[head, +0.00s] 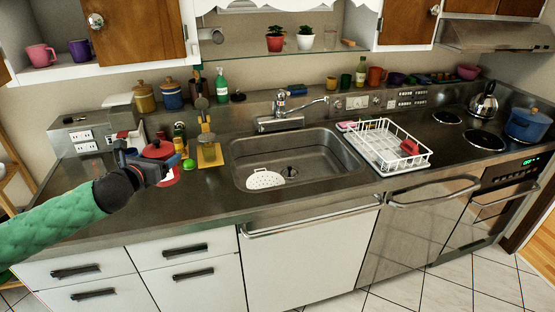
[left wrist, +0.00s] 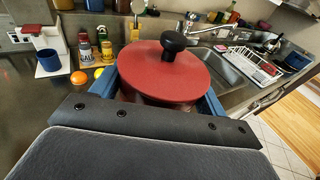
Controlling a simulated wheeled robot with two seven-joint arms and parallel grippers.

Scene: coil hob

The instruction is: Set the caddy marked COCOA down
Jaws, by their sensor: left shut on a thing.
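A caddy with a round red lid (head: 158,148) and a black knob is at the left of the counter in the head view. In the left wrist view its lid (left wrist: 160,75) fills the middle, between my two blue fingers. My left gripper (head: 166,164) is shut on this caddy. Its front is hidden by the gripper and lid, so I cannot read a COCOA marking. I cannot tell whether its base touches the counter (head: 130,222). My right gripper is not in view.
A yellow board (head: 210,156) and green fruit (head: 188,164) lie close right of the caddy. Spice jars (left wrist: 96,50) and an orange (left wrist: 78,77) are near it. The sink (head: 305,170) is further right. The counter front left of the sink is bare.

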